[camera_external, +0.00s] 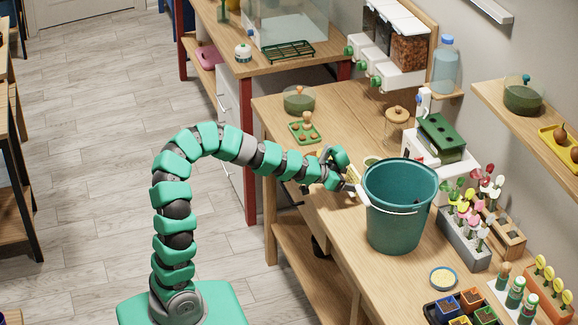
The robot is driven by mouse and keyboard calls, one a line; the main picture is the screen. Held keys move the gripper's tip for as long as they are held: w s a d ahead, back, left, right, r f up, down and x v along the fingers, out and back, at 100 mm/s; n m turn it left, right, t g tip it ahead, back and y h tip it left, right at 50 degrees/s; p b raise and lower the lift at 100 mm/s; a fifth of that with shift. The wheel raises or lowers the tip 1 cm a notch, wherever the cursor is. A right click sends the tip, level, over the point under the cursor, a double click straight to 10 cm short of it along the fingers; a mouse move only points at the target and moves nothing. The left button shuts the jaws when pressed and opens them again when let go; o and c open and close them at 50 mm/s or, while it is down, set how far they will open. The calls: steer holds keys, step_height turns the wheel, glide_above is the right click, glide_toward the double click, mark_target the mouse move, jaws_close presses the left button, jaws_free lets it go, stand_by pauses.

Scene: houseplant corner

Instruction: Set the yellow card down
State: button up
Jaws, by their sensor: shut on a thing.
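My gripper (351,180) is at the end of my teal arm, over the wooden bench, just left of the teal bucket's rim. It is shut on the yellow card (352,172), of which only a small yellowish patch shows between the fingers. The rest of the card is hidden by the fingers or too small to make out. I cannot tell how far above the bench top it is.
The teal bucket (396,222) stands close to the right of my gripper. A green tray (304,132) and glass jar (397,127) stand behind.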

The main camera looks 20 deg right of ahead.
steer(key=shift+f, duration=1.15)
steer(key=shift+b, duration=0.3)
steer(key=shift+f, duration=0.15)
steer(key=o, duration=1)
steer(key=shift+a+r, duration=0.1)
steer(key=shift+r, duration=0.2)
steer(key=p+v, duration=0.2)
steer(key=v, duration=0.9)
steer(key=shift+a+r, duration=0.15)
steer(key=shift+a, duration=0.25)
